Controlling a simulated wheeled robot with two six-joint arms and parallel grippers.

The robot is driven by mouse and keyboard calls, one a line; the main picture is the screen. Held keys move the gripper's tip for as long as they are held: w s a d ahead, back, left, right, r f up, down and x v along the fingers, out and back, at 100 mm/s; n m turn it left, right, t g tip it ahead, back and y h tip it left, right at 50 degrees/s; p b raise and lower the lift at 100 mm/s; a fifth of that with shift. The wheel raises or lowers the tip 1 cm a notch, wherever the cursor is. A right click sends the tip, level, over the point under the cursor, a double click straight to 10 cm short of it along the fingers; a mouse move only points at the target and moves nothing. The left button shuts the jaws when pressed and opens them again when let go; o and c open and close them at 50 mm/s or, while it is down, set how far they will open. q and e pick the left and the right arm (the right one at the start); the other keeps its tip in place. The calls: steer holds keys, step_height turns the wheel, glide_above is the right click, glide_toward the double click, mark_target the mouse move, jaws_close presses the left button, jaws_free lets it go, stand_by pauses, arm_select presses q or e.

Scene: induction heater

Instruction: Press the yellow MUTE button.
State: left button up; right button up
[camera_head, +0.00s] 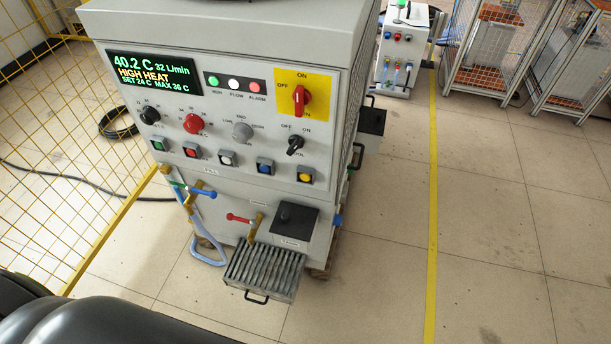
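The display (153,72) reads 40.2 C, 32 L/min and HIGH HEAT. Neither of my grippers is in view. A dark rounded shape, seemingly part of my own body, fills the lower left corner.
A red rotary switch (300,96) on a yellow plate and several knobs sit above the buttons. Red-handled (241,218) and blue-handled (203,192) valves and a ribbed tray (262,272) protrude below. A yellow mesh fence (60,190) stands left.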

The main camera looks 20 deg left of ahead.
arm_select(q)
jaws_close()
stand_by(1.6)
